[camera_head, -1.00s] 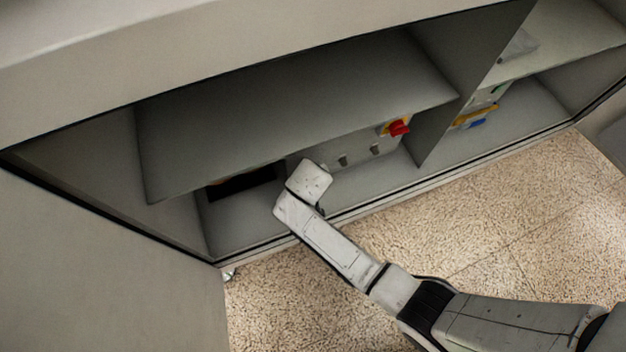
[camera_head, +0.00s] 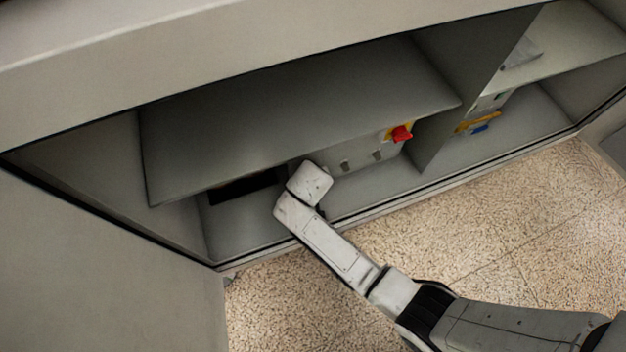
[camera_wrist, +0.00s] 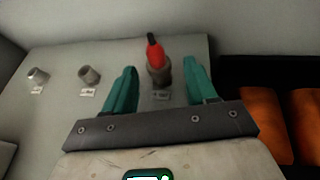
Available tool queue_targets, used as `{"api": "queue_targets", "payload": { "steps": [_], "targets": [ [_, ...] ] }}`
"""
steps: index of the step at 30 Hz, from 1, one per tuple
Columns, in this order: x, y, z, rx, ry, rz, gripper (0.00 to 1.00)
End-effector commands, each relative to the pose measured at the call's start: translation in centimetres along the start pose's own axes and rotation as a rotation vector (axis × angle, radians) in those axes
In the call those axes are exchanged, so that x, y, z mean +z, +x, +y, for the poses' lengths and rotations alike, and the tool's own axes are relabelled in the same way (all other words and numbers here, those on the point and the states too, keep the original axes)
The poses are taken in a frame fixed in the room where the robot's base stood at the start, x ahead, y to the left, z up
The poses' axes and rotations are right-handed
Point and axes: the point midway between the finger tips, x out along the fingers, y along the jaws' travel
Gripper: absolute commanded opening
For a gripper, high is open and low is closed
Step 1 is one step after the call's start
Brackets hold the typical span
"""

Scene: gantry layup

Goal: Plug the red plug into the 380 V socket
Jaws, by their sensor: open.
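The red plug (camera_wrist: 156,55) has a dark upper end and shows in the wrist view, upright at the rightmost grey socket (camera_wrist: 160,74) on the panel. Its lower end meets the socket; how deep it sits I cannot tell. My gripper (camera_wrist: 161,80) is open, with one teal finger on each side of the plug and gaps between. Two more grey sockets, a middle one (camera_wrist: 89,75) and a left one (camera_wrist: 38,75), look empty. Each has a small label too small to read. In the head view my arm hides the plug and gripper.
A red rotary switch (camera_head: 400,133) on a yellow plate sits on the panel (camera_head: 362,157) inside the cabinet. A shelf (camera_head: 290,115) hangs above it. Orange objects (camera_wrist: 262,120) lie in a dark recess at the right of the wrist view.

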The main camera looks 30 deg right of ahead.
Motion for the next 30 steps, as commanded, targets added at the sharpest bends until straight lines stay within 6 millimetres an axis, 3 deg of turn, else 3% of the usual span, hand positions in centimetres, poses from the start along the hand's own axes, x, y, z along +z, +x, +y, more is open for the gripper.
{"api": "queue_targets", "payload": {
  "steps": [15,21,30],
  "targets": [
    [-0.1,-9.0,0.0,-0.001,-0.001,0.000,0.57],
    [0.0,-10.4,0.0,0.000,-0.001,0.000,0.57],
    [0.0,-10.5,0.0,0.000,0.000,0.000,0.57]
  ]
}}
